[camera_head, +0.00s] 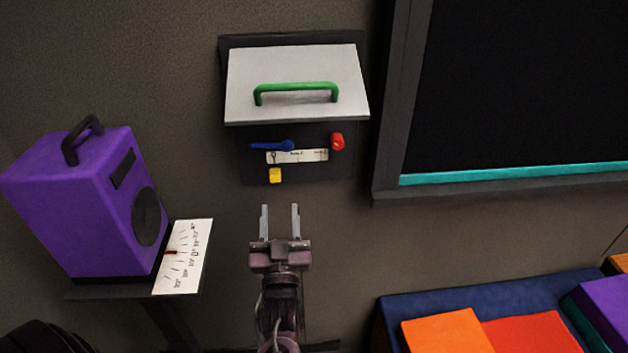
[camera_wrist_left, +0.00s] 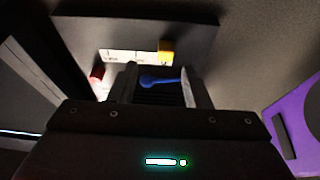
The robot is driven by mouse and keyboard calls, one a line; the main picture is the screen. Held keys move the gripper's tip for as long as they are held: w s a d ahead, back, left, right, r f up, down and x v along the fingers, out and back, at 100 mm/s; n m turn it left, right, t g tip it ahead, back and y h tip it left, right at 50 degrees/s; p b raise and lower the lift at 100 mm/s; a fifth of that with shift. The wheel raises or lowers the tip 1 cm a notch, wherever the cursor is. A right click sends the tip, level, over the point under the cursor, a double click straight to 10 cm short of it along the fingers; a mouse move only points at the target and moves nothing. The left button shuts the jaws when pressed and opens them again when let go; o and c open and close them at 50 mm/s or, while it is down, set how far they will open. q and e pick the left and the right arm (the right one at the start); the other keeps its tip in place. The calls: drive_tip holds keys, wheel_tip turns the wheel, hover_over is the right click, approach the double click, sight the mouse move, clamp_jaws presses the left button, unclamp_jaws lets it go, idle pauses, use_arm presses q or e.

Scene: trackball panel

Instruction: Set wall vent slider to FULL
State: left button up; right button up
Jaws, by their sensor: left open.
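A dark wall panel (camera_head: 310,172) sits under a raised light grey cover (camera_head: 290,75) with a green handle (camera_head: 296,88). On the panel are a blue lever (camera_head: 275,146), a red knob (camera_head: 337,141), a yellow knob (camera_head: 275,175) and a white label strip (camera_head: 310,156) whose print is too small to read. The yellow knob is just below the strip's left part; the red knob is above its right end. I cannot tell for certain which one is the vent slider. My left gripper (camera_head: 280,212) is open and empty, below the yellow knob. In the wrist view the blue lever (camera_wrist_left: 160,80) shows between its fingers.
A purple speaker (camera_head: 85,200) stands on a small shelf at left, with a white dial card (camera_head: 184,256) beside it. A dark framed board (camera_head: 530,90) hangs at right. A dark blue surface with orange and red blocks (camera_head: 445,330) is at lower right. The wall around my gripper is clear.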

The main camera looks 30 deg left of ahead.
sight(275, 178)
use_arm(q)
drive_tip(key=shift+n+y, duration=0.3)
drive_tip(key=x, duration=0.2)
drive_tip(key=r+p+x, duration=0.1)
drive_tip(key=x, duration=0.1)
drive_tip(key=s+p+x, duration=0.1)
drive_tip(key=x, duration=0.1)
drive_tip(key=shift+w+a+r, duration=0.3)
drive_tip(key=shift+w+a, duration=0.05)
drive_tip(key=shift+w+a+r, duration=0.2)
drive_tip(key=shift+w+a, duration=0.1)
drive_tip(key=shift+w, duration=0.3)
use_arm(e)
drive_tip(key=shift+a+r, duration=0.2)
drive_tip(key=shift+r, duration=0.45)
drive_tip(key=shift+a+r, duration=0.15)
drive_tip(key=shift+r, duration=0.45)
use_arm(q)
clamp_jaws()
